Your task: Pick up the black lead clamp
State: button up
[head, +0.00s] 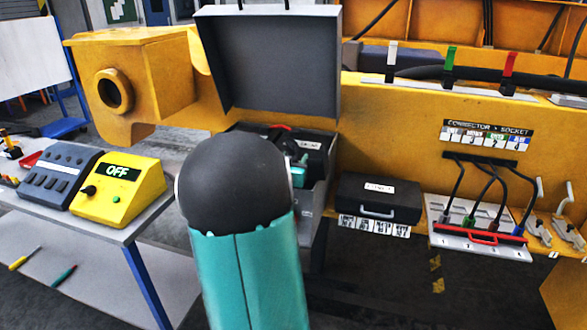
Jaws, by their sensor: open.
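The black lead clamp cannot be made out for sure. The open grey case (270,65) stands behind my arm with its lid raised. Inside it are dark parts, a curved red piece (280,128) and a small white label (309,146). My arm's large dark joint and teal link cover the front of the case. A small teal and dark part of my gripper (299,172) shows at the case's right inner side. My gripper is open, but its fingertips are mostly hidden, and I cannot tell whether they touch anything.
A yellow box reading OFF (122,190) and a grey switch box (62,176) sit on the left table. A closed black case (378,200) stands right of the open one. Farther right, a white panel (470,243) holds several plugged cables. A yellow beam (390,120) runs behind.

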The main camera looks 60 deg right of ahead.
jog(key=shift+c, duration=0.2)
grip_shut()
jog(key=shift+r, duration=0.15)
jog(key=shift+r, duration=0.65)
jog(key=s+a+r, duration=0.9)
jog(key=s+r, duration=0.1)
jog(key=r, duration=0.1)
jog(key=shift+s+a+r, duration=0.15)
jog(key=shift+a+r, duration=0.05)
jog(key=shift+a, duration=0.1)
